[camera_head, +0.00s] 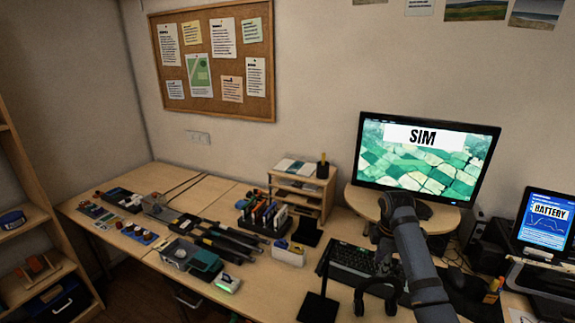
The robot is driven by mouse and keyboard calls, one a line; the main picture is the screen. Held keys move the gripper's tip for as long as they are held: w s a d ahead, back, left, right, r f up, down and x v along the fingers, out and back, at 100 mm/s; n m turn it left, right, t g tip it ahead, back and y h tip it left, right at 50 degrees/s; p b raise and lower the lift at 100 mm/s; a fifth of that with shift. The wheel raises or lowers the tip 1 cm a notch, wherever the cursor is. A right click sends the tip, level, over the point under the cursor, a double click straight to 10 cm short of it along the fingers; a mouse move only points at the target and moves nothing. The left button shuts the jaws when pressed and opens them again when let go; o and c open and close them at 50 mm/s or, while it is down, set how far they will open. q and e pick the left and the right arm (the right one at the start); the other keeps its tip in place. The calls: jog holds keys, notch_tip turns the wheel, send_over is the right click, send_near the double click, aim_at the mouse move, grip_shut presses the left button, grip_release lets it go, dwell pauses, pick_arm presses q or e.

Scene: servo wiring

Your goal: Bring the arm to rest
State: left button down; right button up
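My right arm rises from the bottom right, bends in front of the monitor and comes down again over the desk. My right gripper (375,307) hangs at its end, fingertips down and spread apart, in front of the keyboard (352,258). Nothing shows between its fingers. Whether the fingertips touch the desk cannot be told. My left arm and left gripper are not in view.
A monitor (425,158) stands behind my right arm. A black stand (318,306) is left of the gripper. A tablet (545,221) is at the far right. Tools and boxes fill the left desk (140,178). A wooden shelf (50,255) stands at the left edge.

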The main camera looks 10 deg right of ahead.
jog(key=s+a+f+m, duration=0.3)
jog(key=s+f, duration=0.3)
jog(key=f, duration=0.2)
jog(key=s+a+f+m+t, duration=0.1)
jog(key=s+a+m, duration=0.1)
jog(key=s+m, duration=0.35)
jog(key=s+a+m+t, duration=0.1)
jog(key=s+a+m, duration=0.15)
jog(key=s, duration=0.65)
jog(key=s+a+f+m+t, duration=0.1)
jog(key=s+a+m, duration=0.15)
jog(key=s, duration=0.45)
notch_tip(320, 180, down, 24)
jog(key=s+d+m+g, duration=0.2)
jog(key=d, duration=0.1)
jog(key=s+f, duration=1.8)
jog(key=s, duration=0.1)
jog(key=shift+d+f+g, duration=0.3)
jog(key=shift+d+g, duration=0.1)
jog(key=shift+d, duration=0.05)
